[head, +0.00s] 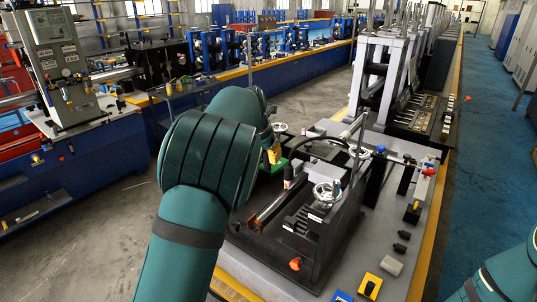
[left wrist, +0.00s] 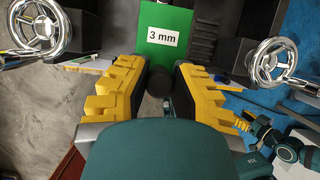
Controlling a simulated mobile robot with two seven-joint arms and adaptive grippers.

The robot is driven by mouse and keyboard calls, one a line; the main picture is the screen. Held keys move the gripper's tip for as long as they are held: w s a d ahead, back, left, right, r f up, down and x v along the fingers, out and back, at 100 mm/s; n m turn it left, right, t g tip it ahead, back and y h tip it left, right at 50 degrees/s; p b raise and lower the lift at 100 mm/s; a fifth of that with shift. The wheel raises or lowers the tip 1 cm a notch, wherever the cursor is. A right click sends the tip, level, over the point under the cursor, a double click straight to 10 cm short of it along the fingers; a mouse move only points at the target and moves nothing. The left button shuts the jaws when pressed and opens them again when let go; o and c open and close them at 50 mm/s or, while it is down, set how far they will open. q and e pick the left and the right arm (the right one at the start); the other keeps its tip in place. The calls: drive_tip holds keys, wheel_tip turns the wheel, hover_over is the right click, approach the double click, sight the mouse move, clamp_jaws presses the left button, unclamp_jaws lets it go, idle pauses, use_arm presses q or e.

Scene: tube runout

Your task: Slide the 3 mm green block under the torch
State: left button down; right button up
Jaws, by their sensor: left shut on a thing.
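The green block (left wrist: 159,30), labelled "3 mm", lies just ahead of my left gripper in the left wrist view. In the head view a little of its green (head: 268,165) shows behind my left arm. My left gripper (left wrist: 158,88) is shut on a dark round knob (left wrist: 159,80) at the block's near end. In the head view its yellow fingers (head: 274,153) are mostly hidden by the arm. What appears to be the torch (head: 289,177), a dark and pale upright piece, stands just right of the block. I cannot tell the gap between them. My right gripper is out of view.
A silver handwheel (head: 328,194) stands beside the torch on the dark machine fixture (head: 318,228). A black cable arcs above. Rails (head: 270,208) run in front. A grey bench top (head: 398,228) with small loose parts lies to the right.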

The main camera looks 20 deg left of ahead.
use_arm(q)
drive_tip(key=shift+s+f, duration=0.15)
drive_tip(key=shift+f, duration=0.15)
wheel_tip(320, 180, down, 12)
drive_tip(key=b, duration=0.5)
drive_tip(key=shift+r, duration=0.15)
drive_tip(key=shift+f, duration=0.8)
drive_tip(key=shift+f, duration=0.35)
drive_tip(key=shift+f+b, duration=0.3)
drive_tip(key=shift+f, duration=0.05)
drive_tip(key=shift+f, duration=0.2)
drive_tip(key=shift+w, duration=0.25)
drive_tip(key=shift+w+d+p, duration=0.2)
drive_tip(key=shift+w+p, duration=0.25)
drive_tip(key=shift+p, duration=0.1)
drive_tip(key=shift+w+d+p, duration=0.1)
drive_tip(key=shift+w+p, duration=0.2)
